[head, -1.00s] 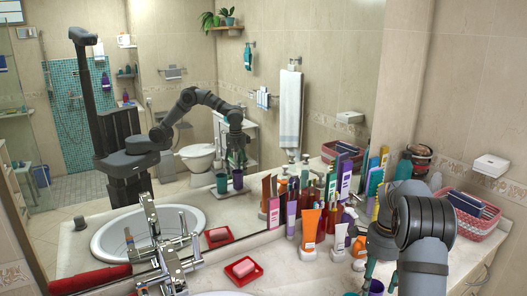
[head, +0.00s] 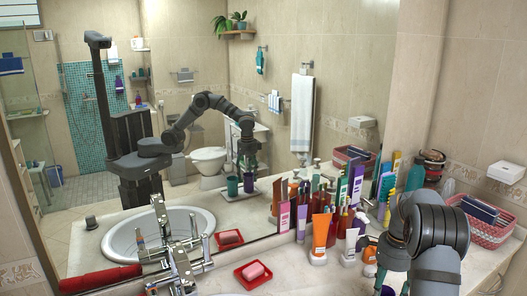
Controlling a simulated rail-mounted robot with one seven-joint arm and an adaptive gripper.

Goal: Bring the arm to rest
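My arm comes in at the lower right, bent over the counter, with my gripper (head: 382,262) pointing down at the picture's lower edge. Its fingers are partly hidden by the wrist and cut off by the frame. In the mirror, the reflected gripper hangs directly above a purple cup (head: 249,184), close to it. A teal cup (head: 232,186) stands beside it in the reflection. I cannot tell whether the fingers touch the purple cup or how wide they are apart.
Crowded tubes and bottles, including an orange tube (head: 321,231), stand left of my gripper. A pink basket (head: 481,226) is at the right. A red soap dish (head: 253,273), faucet and sink (head: 120,240) lie left. The mirror closes off the back.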

